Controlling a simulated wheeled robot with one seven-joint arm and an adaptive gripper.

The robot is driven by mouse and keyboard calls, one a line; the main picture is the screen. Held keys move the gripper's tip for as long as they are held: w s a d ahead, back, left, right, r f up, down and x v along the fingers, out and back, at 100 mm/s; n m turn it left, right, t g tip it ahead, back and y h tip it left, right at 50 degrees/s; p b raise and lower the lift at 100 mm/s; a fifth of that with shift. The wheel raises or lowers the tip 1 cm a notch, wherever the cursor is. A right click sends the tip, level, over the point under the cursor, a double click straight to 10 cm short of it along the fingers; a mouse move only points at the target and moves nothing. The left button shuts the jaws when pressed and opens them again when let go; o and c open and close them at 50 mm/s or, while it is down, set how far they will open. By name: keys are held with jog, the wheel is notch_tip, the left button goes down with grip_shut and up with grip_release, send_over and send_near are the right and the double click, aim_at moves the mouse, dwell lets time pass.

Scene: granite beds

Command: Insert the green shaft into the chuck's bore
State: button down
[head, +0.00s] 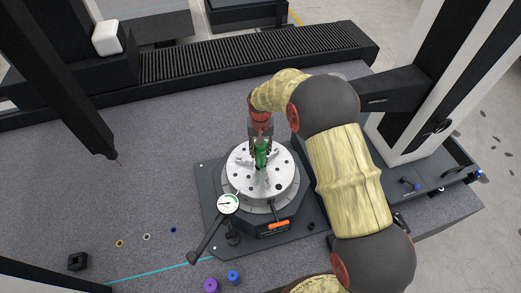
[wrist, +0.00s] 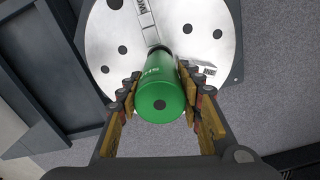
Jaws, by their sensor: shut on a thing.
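The green shaft (head: 261,153) is upright over the middle of the round silver chuck (head: 244,183) in the head view. My gripper (head: 261,147) is shut on it from above. In the wrist view the green shaft (wrist: 160,92) sits between the two yellow-padded fingers of my gripper (wrist: 161,100), with its round end towards the camera. Behind it is the chuck's face (wrist: 110,45) with dark holes and a jaw. The bore is hidden by the shaft, and I cannot tell whether the shaft's lower end is inside it.
A dial gauge (head: 228,204) stands at the chuck's front left. Purple (head: 210,285) and blue (head: 233,277) rings, several small rings and a black block (head: 77,262) lie on the granite. A dark probe column (head: 70,90) hangs at left. The granite left of the chuck is mostly clear.

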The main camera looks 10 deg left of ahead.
jog(key=shift+f+b, duration=1.6)
jog(key=shift+f, duration=0.75)
dwell(0.5)
jog(key=c, duration=1.5)
grip_release()
jog(key=shift+c, duration=0.2)
jog(key=o, duration=0.4)
jog(key=shift+s+f, duration=0.1)
jog(key=shift+r+p, duration=1)
jog(key=shift+r, duration=1.55)
jog(key=shift+r, duration=0.1)
notch_tip(320, 180, up, 12)
jog(key=shift+f, duration=0.1)
